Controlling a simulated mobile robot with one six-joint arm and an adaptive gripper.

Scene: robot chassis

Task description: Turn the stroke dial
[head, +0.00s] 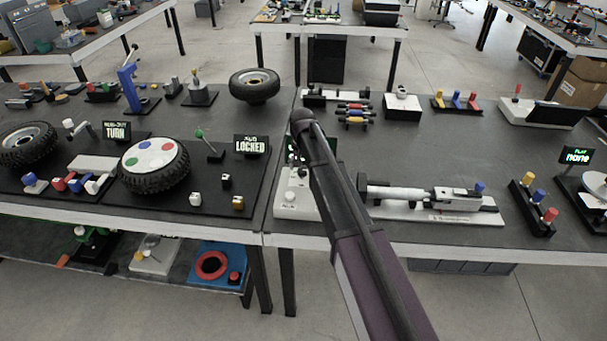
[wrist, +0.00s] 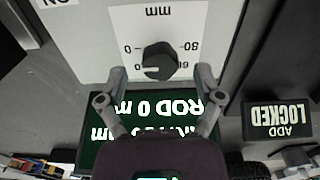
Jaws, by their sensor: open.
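The stroke dial (wrist: 158,60) is a small black knob with a white pointer line, on a white panel (wrist: 95,38) marked "mm", with 0 and 80 legible on its scale. The picture is upside down, and the pointer is toward the 0 side. My gripper (wrist: 160,76) is open, with one finger on each side of the dial and gaps to both sides of it. In the head view my arm hides the dial.
A sign reading "ADD LOCKED" (wrist: 278,119) stands to the right in the wrist view; it also shows in the head view (head: 251,145). A rod mechanism on a white base (head: 430,205) lies right of my arm. A wheel with colored spots (head: 154,165) is to the left.

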